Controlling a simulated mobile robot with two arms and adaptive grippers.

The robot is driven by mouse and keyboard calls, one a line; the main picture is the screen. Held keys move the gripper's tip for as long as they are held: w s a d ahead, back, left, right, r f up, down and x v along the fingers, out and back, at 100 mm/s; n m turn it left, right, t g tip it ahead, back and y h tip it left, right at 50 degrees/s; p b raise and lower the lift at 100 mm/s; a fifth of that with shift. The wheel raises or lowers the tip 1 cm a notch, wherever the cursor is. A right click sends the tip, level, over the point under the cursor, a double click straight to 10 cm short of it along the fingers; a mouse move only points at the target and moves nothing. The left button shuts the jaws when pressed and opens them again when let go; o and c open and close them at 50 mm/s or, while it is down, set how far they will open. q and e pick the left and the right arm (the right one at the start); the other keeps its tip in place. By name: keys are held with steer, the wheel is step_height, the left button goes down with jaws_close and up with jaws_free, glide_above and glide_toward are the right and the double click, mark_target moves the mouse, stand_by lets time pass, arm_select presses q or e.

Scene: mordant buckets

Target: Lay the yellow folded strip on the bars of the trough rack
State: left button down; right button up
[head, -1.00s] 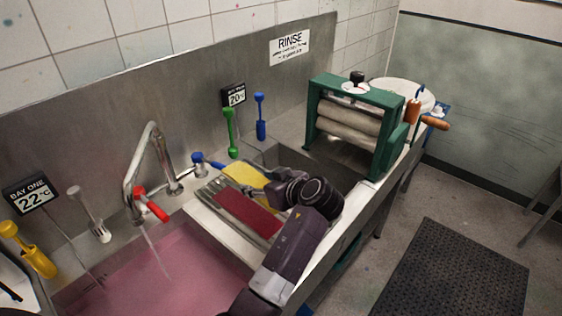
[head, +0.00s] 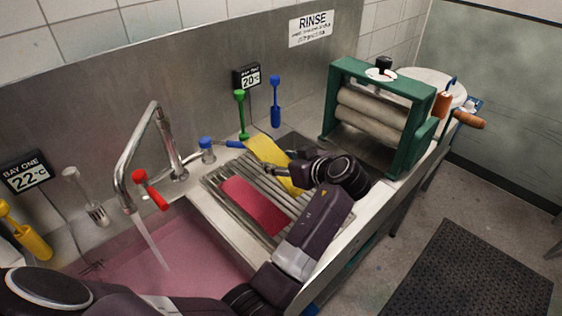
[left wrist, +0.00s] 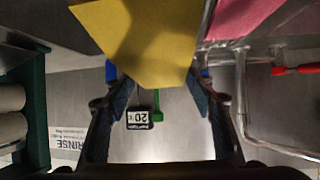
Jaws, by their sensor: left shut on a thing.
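The yellow folded strip (head: 270,157) hangs over the far right part of the trough rack (head: 219,176) in the head view. My left gripper (head: 271,169) is shut on this strip, reaching in from the right. In the left wrist view the strip (left wrist: 140,40) fills the space between the fingers (left wrist: 155,80). I cannot tell whether it touches the bars. A red folded strip (head: 254,205) lies on the bars to the left, with bare bars between the two. My right gripper is not in view.
A green roller wringer (head: 388,158) stands right of the rack. A tap (head: 127,170) runs into the pink bath (head: 185,250) at left. Green (head: 241,112) and blue (head: 275,103) tools stand behind the rack.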

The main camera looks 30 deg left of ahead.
mark_target(280, 186)
arm_select(q)
steer(key=f, duration=0.1)
steer(key=f+b, duration=0.1)
steer(key=shift+s+d+f, duration=0.1)
steer(key=shift+s+f, duration=0.1)
steer(key=shift+f, duration=0.1)
step_height(280, 186, down, 2)
steer(key=shift+f+b, duration=0.25)
steer(key=shift+b, duration=0.8)
steer(key=shift+s+d+f+b, duration=0.1)
steer(key=shift+s+f+b, duration=0.1)
steer(key=shift+f+b, duration=0.25)
steer(key=shift+s+d+f+b, duration=0.15)
steer(key=shift+f+b, duration=0.15)
steer(key=shift+f, duration=0.15)
steer(key=shift+w+a+f, duration=0.35)
steer(key=shift+w, duration=0.05)
steer(key=c, duration=1.2)
jaws_free()
steer(key=shift+w, duration=0.1)
steer(key=shift+c, duration=0.2)
steer(key=o, duration=0.4)
steer(key=shift+r, duration=0.3)
